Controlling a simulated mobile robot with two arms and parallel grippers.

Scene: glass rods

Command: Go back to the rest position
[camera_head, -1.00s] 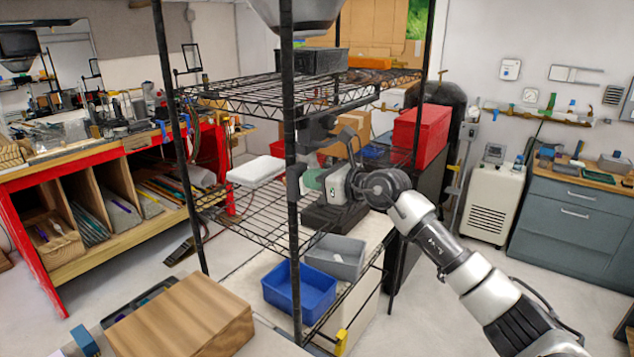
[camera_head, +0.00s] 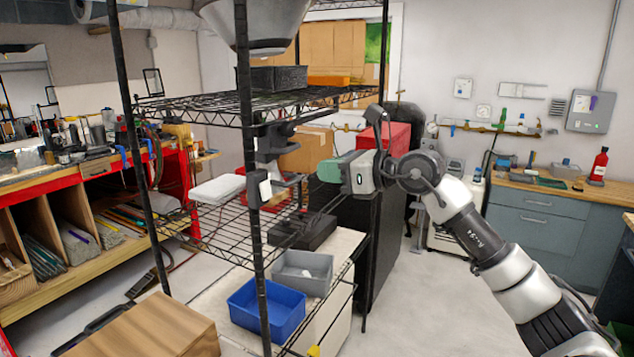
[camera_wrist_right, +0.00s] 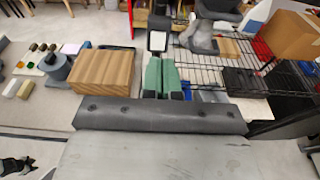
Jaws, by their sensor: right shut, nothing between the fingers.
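My right gripper (camera_head: 328,171) is at the right side of the black wire rack (camera_head: 243,190) in the head view, with its green fingers pointing left toward the rack. In the right wrist view its two green fingers (camera_wrist_right: 161,74) lie side by side, shut with nothing between them. My right arm comes in from the lower right.
A wooden block (camera_head: 145,327) is at the front left. A red box (camera_head: 385,139) stands behind my gripper. Open floor lies to the right.

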